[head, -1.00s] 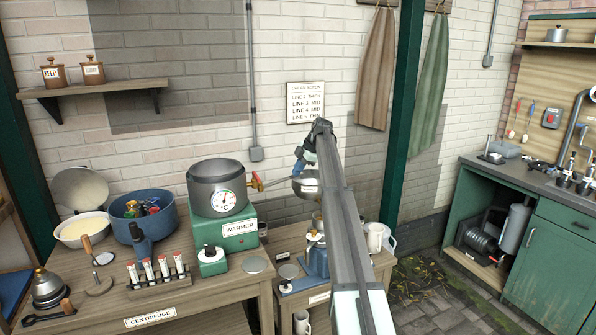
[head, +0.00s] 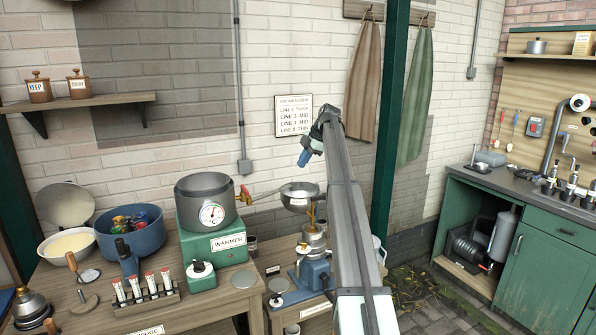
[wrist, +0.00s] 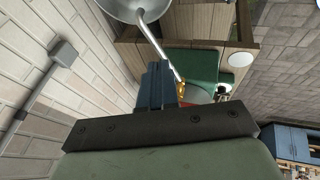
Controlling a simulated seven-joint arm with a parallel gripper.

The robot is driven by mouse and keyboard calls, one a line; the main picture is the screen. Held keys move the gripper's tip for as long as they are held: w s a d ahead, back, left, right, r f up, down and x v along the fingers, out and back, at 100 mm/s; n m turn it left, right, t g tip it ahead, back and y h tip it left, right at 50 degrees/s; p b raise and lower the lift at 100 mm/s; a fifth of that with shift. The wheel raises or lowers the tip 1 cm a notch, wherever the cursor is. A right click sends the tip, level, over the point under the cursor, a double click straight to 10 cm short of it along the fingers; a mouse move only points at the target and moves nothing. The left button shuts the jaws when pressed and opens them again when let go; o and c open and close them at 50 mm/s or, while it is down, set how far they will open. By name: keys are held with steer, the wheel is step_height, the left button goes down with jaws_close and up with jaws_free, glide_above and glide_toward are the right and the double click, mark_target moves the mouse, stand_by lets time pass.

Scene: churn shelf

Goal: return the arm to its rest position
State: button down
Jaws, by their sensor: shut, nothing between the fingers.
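My arm reaches up from the bottom of the head view toward the brick wall and bends at its top. My gripper (head: 304,158) hangs down from that bend, above and behind the right-hand bench, and looks small there. In the wrist view my gripper's blue fingers (wrist: 157,84) are together, with nothing seen between them. The gripper is in the air near a metal bowl (head: 300,196), which also shows at the top of the wrist view (wrist: 135,8). They look apart.
A grey pot (head: 205,185) on the green warmer (head: 213,240) stands left of my gripper. A metal machine with a blue base (head: 313,277) stands below the bowl. A dark green post (head: 391,110) and hanging aprons (head: 364,80) are right of my arm. The wall is close behind.

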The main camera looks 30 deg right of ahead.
steer(key=s+a+f+m+g, duration=0.1)
steer(key=s+a+f+m, duration=0.3)
steer(key=f, duration=0.6)
steer(key=s+a+f+m+g, duration=0.1)
steer(key=s+a+f, duration=0.1)
steer(key=a+f, duration=0.5)
steer(key=s+a+f+m+g, duration=0.1)
steer(key=s+a+f+m, duration=0.2)
steer(key=f, duration=0.9)
steer(key=s+a+f+m+g, duration=0.15)
steer(key=s+a+f, duration=0.25)
steer(key=s+f, duration=0.6)
steer(key=s+a+f+m, duration=0.35)
steer(key=s+f, duration=0.25)
steer(key=f, duration=0.8)
steer(key=s+a+f+m+g+h, duration=0.15)
steer(key=s+a+f, duration=0.25)
steer(key=s+f, duration=0.55)
steer(key=s+a+f+m+g, duration=0.15)
steer(key=s+a+f, duration=0.4)
steer(key=s, duration=0.75)
steer(key=s+a+f+m+g+h, duration=0.1)
steer(key=s+f, duration=0.1)
steer(key=s, duration=1.1)
steer(key=s+a+f+m+g+h, duration=0.1)
steer(key=s+a+f+g, duration=0.1)
steer(key=s, duration=1.1)
steer(key=shift+a+f+h, duration=0.2)
steer(key=shift+f+h, duration=0.15)
steer(key=shift+f, duration=0.45)
